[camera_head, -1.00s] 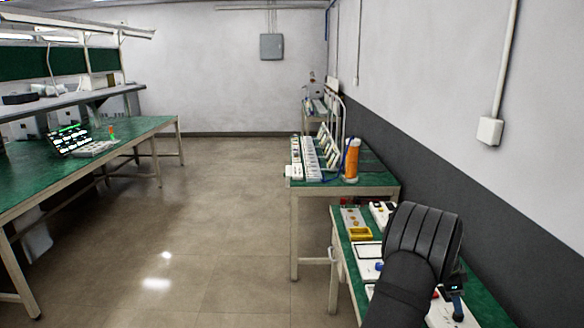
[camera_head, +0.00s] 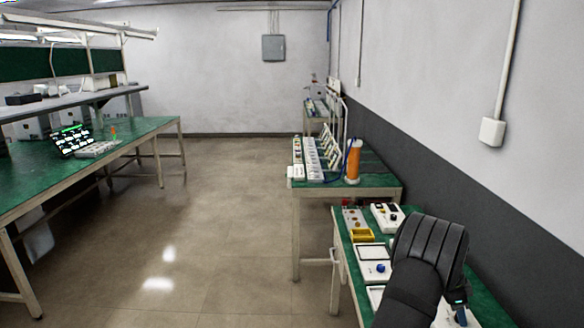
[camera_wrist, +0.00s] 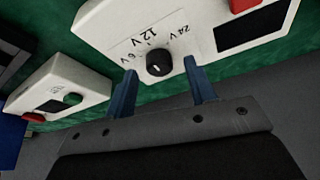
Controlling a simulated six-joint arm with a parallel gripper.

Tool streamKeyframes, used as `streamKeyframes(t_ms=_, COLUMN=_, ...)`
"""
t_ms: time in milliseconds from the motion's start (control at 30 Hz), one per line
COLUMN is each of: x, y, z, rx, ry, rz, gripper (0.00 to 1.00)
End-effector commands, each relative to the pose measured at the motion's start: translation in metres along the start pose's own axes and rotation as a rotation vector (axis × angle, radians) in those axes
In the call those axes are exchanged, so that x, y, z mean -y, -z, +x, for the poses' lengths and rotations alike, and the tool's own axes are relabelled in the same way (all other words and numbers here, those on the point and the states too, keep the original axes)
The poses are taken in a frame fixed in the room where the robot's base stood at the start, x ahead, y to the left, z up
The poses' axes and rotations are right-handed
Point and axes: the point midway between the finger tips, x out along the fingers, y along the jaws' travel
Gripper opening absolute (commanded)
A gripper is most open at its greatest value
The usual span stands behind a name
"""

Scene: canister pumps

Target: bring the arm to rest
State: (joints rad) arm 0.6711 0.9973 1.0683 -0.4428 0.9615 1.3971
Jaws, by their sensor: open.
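My gripper (camera_wrist: 160,92) shows in the wrist view with its two blue fingers apart and nothing between them. Beyond the fingertips is a white box (camera_wrist: 105,22) with a black knob (camera_wrist: 159,63) and the markings 6 V, 12 V and 24 V. The knob appears in the gap between the fingers; I cannot tell how far off it is. In the head view my dark arm reaches over the near right bench (camera_head: 490,300), and one blue finger (camera_head: 460,316) shows below it. The arm hides part of this bench.
A second white box (camera_wrist: 60,88) with a green and a red button lies at the left in the wrist view. An orange cylinder (camera_head: 353,162) stands on the bench behind. The floor (camera_head: 215,220) is clear.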

Motion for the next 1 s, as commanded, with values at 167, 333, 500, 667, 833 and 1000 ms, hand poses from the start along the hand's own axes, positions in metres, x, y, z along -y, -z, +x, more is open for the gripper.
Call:
streamKeyframes(t_ms=167, x=0.001, y=0.000, z=-0.033, rx=-0.001, ry=0.005, rz=0.000, gripper=0.51)
streamKeyframes(t_ms=333, x=0.001, y=0.000, z=-0.067, rx=0.000, ry=0.003, rz=0.001, gripper=0.51)
streamKeyframes(t_ms=500, x=0.001, y=0.000, z=-0.101, rx=-0.001, ry=0.004, rz=0.000, gripper=0.51)
streamKeyframes(t_ms=667, x=0.001, y=0.000, z=-0.133, rx=-0.001, ry=0.003, rz=0.000, gripper=0.51)
streamKeyframes(t_ms=833, x=0.000, y=-0.001, z=-0.167, rx=0.000, ry=0.003, rz=-0.001, gripper=0.51)
streamKeyframes(t_ms=1000, x=-0.001, y=0.000, z=-0.125, rx=0.001, ry=-0.004, rz=0.000, gripper=0.51)
